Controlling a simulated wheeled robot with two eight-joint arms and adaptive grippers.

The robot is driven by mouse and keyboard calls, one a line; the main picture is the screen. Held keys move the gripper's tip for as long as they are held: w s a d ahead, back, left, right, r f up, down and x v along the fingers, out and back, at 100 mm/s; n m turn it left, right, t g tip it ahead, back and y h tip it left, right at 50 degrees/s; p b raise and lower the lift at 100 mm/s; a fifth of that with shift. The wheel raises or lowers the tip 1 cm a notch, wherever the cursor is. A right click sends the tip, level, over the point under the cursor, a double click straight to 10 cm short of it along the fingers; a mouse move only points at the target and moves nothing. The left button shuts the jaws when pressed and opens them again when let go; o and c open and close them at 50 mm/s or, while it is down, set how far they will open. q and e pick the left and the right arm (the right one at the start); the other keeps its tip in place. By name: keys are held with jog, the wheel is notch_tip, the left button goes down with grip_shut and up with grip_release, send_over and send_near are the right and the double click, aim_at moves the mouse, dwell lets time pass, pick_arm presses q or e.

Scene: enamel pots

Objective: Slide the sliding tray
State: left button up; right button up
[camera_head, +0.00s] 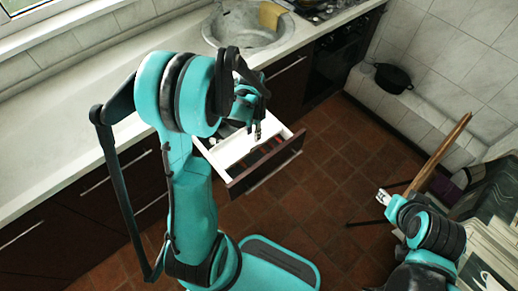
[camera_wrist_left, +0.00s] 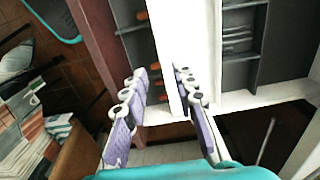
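The white sliding tray (camera_head: 232,148) sits in the pulled-out drawer (camera_head: 268,170) with a dark front, in the head view. In the left wrist view the tray (camera_wrist_left: 192,32) shows as a white panel with a long side edge. My left gripper (camera_wrist_left: 161,76) is open, its two fingers apart on either side of that edge. I cannot tell if either finger touches it. In the head view the left gripper (camera_head: 257,128) is over the drawer, and my arm hides part of the tray. My right gripper (camera_head: 383,197) is away to the right, too small to read.
Grey drawer compartments (camera_wrist_left: 238,40) flank the tray, with orange-handled items on one side. The counter with a round sink (camera_head: 247,25) lies behind. A black pot (camera_head: 393,77) stands on a tiled ledge at the right. Brown floor tiles (camera_head: 325,160) are clear before the drawer.

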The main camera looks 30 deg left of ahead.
aim_at(254, 146)
pick_arm(q)
jog(key=f+b, duration=0.1)
jog(key=f, duration=0.3)
jog(key=f+b, duration=0.2)
jog(key=f, duration=0.1)
jog(key=shift+w+f, duration=0.2)
jog(key=shift+f, duration=0.2)
grip_shut()
